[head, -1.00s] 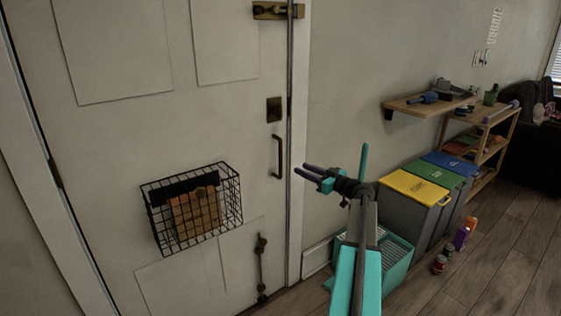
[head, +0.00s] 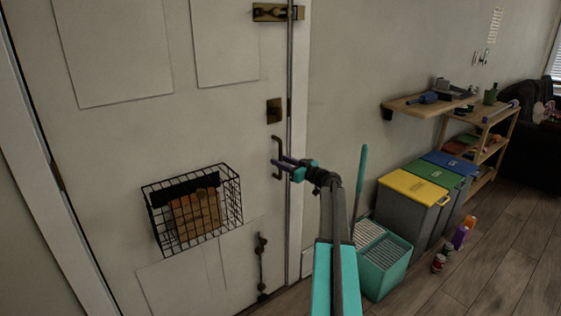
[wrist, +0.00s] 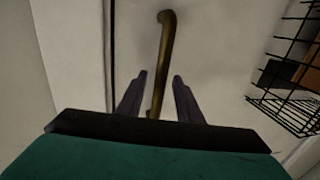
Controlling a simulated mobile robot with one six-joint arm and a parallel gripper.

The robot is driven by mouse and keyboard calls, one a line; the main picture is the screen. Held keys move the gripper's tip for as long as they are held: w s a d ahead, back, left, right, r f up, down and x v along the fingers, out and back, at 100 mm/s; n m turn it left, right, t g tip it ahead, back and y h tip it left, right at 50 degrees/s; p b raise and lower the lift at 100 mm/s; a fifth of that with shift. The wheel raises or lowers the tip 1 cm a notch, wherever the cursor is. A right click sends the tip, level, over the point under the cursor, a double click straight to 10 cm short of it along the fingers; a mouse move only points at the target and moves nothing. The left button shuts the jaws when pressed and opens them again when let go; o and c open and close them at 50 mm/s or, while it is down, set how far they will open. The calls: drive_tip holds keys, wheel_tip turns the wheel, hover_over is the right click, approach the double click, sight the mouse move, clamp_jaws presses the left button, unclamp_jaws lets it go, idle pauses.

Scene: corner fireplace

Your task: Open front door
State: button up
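The white front door (head: 120,130) fills the left of the head view and looks closed. Its dark metal pull handle (head: 277,158) is a vertical bar near the door's right edge, and it shows as a brass bar in the wrist view (wrist: 163,55). My gripper (head: 276,163) is at the handle. In the wrist view its two dark fingers (wrist: 158,76) are apart, with the handle's bar between them and a gap on each side. A slide bolt (head: 276,12) is at the top right, and a lower bolt (head: 261,262) is near the bottom.
A wire basket (head: 192,210) hangs on the door left of the handle. A teal bucket (head: 385,270) with a stick stands right of my arm. Bins with yellow (head: 412,188), green and blue lids and a wooden shelf (head: 420,104) line the wall.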

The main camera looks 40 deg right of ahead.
drive_tip(key=shift+w, duration=0.3)
clamp_jaws()
drive_tip(key=shift+a, duration=0.1)
